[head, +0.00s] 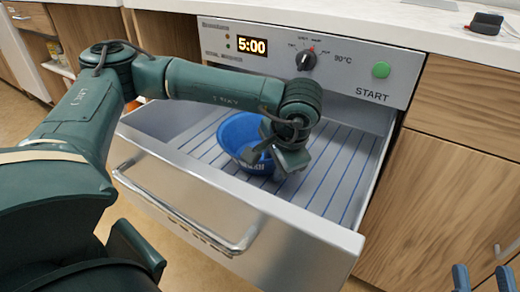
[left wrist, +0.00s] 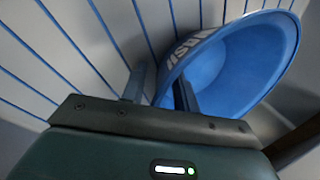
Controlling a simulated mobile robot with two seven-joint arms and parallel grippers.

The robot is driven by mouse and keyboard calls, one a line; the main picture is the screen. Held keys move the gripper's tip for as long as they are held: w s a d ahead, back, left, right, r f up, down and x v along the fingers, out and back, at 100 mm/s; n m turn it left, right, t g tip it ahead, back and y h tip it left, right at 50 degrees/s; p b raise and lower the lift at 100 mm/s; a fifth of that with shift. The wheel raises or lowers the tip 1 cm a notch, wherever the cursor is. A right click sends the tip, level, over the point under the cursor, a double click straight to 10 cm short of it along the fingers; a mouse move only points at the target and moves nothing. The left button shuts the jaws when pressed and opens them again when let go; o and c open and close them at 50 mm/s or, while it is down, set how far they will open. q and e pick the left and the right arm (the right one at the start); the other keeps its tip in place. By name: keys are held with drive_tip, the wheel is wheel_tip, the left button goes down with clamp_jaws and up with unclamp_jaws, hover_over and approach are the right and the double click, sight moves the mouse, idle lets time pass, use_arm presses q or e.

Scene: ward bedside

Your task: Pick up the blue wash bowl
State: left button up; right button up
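The blue wash bowl (head: 237,131) sits in the open drawer, with white lettering on its outside. In the left wrist view the bowl (left wrist: 235,65) fills the upper right. My left gripper (head: 262,156) reaches down over the bowl's near right side and hides part of it. In the left wrist view my left gripper (left wrist: 161,85) has its fingers apart on either side of the rim, one outside and one inside, with a gap still showing. My right gripper (head: 482,276) shows only as two separated fingertips at the bottom right corner.
The drawer (head: 345,165) is pulled out, with blue ribs on its floor and a bar handle (head: 185,215) in front. Its walls surround the bowl. Above is a panel (head: 350,65) with a dial and green button. Wooden cabinets (head: 450,185) stand to the right.

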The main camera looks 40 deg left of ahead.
use_arm(q)
clamp_jaws()
drive_tip(key=shift+d, duration=0.1)
idle(0.4)
